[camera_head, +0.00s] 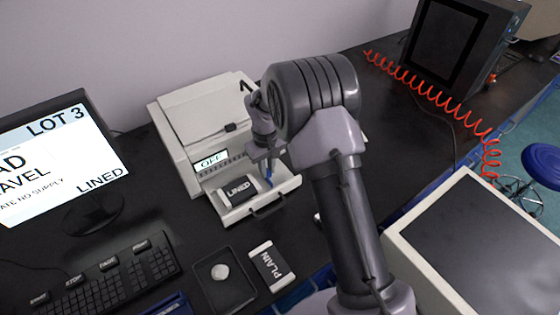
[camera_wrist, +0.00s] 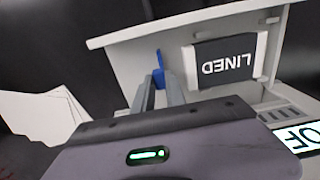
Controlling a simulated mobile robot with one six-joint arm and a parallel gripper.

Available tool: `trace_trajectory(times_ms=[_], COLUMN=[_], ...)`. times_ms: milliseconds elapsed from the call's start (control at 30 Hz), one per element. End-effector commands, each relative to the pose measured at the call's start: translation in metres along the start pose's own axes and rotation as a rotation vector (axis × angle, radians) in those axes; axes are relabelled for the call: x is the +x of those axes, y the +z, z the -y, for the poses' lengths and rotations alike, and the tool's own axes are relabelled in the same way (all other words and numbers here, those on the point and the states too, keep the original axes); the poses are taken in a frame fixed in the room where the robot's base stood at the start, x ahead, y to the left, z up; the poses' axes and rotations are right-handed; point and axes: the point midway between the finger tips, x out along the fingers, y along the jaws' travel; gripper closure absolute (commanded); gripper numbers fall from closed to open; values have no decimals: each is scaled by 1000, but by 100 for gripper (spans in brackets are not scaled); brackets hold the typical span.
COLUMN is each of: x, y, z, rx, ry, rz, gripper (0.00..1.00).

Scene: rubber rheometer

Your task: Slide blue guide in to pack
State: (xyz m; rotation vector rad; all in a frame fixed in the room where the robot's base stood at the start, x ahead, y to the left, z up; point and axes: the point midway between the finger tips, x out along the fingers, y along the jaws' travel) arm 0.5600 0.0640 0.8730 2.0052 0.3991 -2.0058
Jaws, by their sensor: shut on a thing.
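The blue guide (camera_wrist: 159,68) is a small upright blue piece in the open drawer, and my gripper (camera_wrist: 160,84) is shut on it. In the head view the guide (camera_head: 268,177) shows as a small blue spot below my gripper (camera_head: 266,165). The pack marked LINED (camera_wrist: 226,60) lies in the drawer beside the guide, with a gap between them; in the head view it is to the left of the guide (camera_head: 238,190). The drawer (camera_head: 284,188) is pulled out from the front of the white machine (camera_head: 180,135).
A pack marked PLAIN (camera_head: 268,264) lies on the dark table next to a black tray (camera_head: 226,284) holding a pale round piece. The machine's display reads OFF (camera_head: 210,160). A monitor (camera_head: 60,155) and keyboard (camera_head: 110,277) stand left. A red coiled hose (camera_head: 440,97) lies at the right.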

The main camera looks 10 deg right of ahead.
Motion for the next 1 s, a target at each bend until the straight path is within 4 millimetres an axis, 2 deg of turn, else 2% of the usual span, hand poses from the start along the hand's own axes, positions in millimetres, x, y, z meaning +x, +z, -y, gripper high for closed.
trace_trajectory(times_ms=[133,400,433,533,833,933,1000], x=[0,0,0,0,0,0,1], y=[0,0,0,0,0,0,0], z=[13,13,13,13,10,-6,-23], rx=[0,1,1,1,2,4,5], ry=[0,0,0,0,0,1,1], rz=[-1,-1,-1,0,0,0,0], gripper=[100,100,80,62,62,62,62])
